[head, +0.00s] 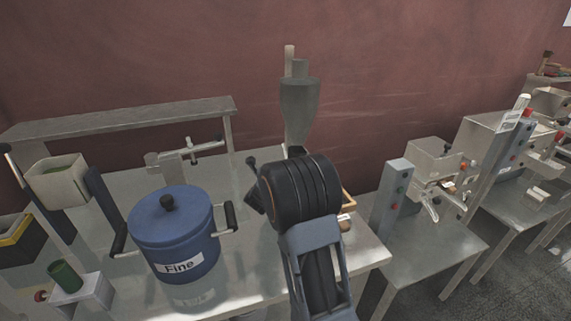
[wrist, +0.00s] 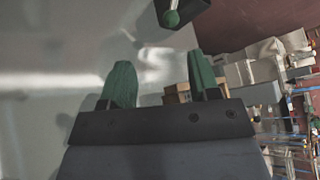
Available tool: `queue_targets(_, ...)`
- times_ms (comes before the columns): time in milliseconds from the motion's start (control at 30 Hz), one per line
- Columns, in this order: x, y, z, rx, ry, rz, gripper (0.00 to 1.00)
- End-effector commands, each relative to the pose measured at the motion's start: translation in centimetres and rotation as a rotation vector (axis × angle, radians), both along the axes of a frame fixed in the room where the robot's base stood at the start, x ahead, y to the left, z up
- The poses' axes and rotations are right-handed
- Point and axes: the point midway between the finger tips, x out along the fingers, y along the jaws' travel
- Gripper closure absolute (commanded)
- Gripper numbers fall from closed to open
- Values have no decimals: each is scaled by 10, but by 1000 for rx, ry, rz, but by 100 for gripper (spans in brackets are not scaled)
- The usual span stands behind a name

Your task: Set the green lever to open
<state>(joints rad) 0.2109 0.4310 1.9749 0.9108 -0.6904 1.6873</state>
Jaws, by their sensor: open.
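In the head view my arm covers the middle of the table, and I cannot make out the green lever there.
A blue lidded pot labelled "Fine" (head: 173,240) stands left of my arm on the grey table (head: 255,292). A grey funnel-shaped hopper (head: 299,105) rises behind the arm. A control post (head: 392,195) and machine stand to the right. A green cup (head: 65,275) is at lower left.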

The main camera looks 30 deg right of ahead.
Motion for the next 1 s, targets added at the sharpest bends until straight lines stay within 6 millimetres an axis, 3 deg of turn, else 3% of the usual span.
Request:
queue_targets(267,9,-42,-15,33,-78,-127,44)
queue_targets(600,49,-92,-33,32,-76,-126,44)
queue_targets(1000,77,-121,-46,31,-76,-120,44)
